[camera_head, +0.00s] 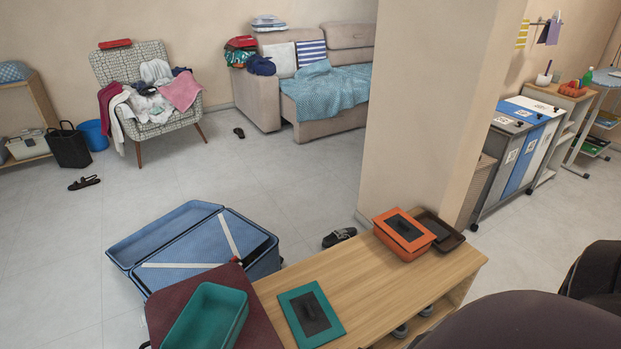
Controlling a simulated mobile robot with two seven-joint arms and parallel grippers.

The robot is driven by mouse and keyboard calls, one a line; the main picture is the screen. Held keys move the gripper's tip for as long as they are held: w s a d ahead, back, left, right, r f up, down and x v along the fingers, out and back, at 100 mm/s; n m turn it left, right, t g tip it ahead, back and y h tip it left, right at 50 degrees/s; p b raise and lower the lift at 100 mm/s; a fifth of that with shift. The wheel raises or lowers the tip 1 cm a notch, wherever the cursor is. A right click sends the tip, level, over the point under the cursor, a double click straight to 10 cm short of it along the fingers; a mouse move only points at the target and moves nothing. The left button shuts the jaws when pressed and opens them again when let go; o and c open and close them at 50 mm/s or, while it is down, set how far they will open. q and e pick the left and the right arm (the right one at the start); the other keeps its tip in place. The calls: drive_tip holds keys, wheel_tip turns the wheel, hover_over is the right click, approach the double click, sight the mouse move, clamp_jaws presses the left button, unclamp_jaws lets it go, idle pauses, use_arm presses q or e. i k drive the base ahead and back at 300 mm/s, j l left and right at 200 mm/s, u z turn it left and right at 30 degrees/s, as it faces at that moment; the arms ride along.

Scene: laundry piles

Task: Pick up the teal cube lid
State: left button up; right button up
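The teal cube lid (327,329) is a flat teal square with a dark centre panel and a raised dark handle. It lies on the wooden bench (361,286), near its left end. An open, empty-looking teal box (237,296) stands to its left on a dark red surface (172,299). Neither of my grippers is in view. Dark rounded shapes, which may be parts of my own body, fill the lower right corner.
An orange box (420,246) with a dark-panelled lid stands at the bench's right end beside a dark brown tray (455,239). An open blue suitcase (153,236) lies on the floor behind. A wall pillar (425,110) rises behind the bench.

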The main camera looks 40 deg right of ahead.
sight(312, 320)
drive_tip(key=z, duration=1.2)
